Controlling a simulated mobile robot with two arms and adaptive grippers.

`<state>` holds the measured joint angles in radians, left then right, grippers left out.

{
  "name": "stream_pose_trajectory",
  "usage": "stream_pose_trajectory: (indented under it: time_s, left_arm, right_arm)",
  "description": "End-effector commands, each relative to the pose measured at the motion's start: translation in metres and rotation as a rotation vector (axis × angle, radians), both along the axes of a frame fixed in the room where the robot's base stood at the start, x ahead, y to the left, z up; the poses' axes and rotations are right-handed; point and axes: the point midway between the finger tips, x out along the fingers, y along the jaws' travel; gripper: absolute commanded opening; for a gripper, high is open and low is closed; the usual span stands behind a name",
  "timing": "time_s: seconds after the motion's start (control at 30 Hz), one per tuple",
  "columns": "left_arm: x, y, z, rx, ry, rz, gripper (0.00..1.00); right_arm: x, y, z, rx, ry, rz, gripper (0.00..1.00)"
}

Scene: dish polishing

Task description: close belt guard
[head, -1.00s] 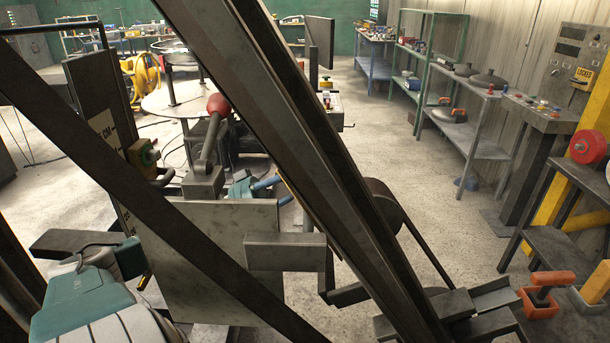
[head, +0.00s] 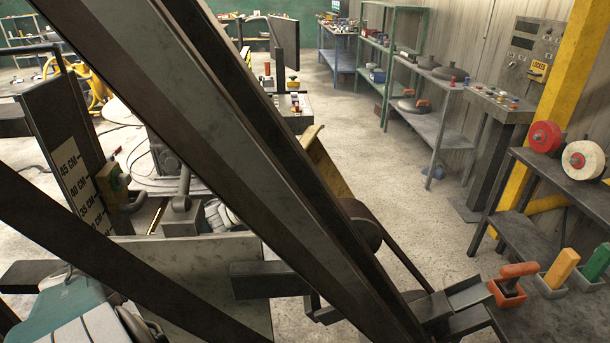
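Dark diagonal machine bars (head: 260,140) cross the view close up. A tilted yellow plate (head: 327,168) shows just right of the thick bar, partly hidden by it; it may be the belt guard, but I cannot tell how far it is open. A dark belt wheel (head: 362,225) sits below it. A pale metal panel (head: 190,256) stands at lower left, with a grey block and lever (head: 182,212) behind it. Teal and white parts of mine fill the lower left corner.
A dark shelf (head: 565,185) at right holds red and white wheels (head: 545,137). A bench (head: 560,312) at lower right holds orange, yellow and green blocks. A control cabinet (head: 525,70) stands by a yellow post. The aisle floor (head: 410,190) is clear.

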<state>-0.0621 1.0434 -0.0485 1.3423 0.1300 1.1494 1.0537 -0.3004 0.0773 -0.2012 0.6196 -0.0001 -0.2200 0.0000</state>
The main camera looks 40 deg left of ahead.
Motion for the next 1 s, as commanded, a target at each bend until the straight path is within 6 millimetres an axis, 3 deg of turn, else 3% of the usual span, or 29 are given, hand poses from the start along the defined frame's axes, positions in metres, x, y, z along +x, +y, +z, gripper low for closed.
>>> stream_pose_trajectory:
  time_s: [0.57,0.6,0.63,1.0]
  left_arm:
    - [0.0012,-0.0051,0.0055,-0.003,-0.006,-0.002,0.0]
    - [0.0011,-0.0051,0.0054,-0.003,-0.006,-0.002,0.25]
    - [0.0011,-0.0051,0.0053,-0.003,-0.006,-0.002,0.31]
    - [-0.0006,-0.0041,0.0019,0.0,-0.002,-0.003,0.33]
  right_arm:
    - [0.0015,-0.0032,0.0037,-0.004,-0.002,0.0,0.32]
    - [0.0015,-0.0032,0.0037,-0.004,-0.002,0.0,0.32]
    - [0.0015,-0.0032,0.0037,-0.004,-0.002,0.0,0.32]
    - [0.0017,-0.0055,0.0035,-0.006,-0.002,-0.001,0.32]
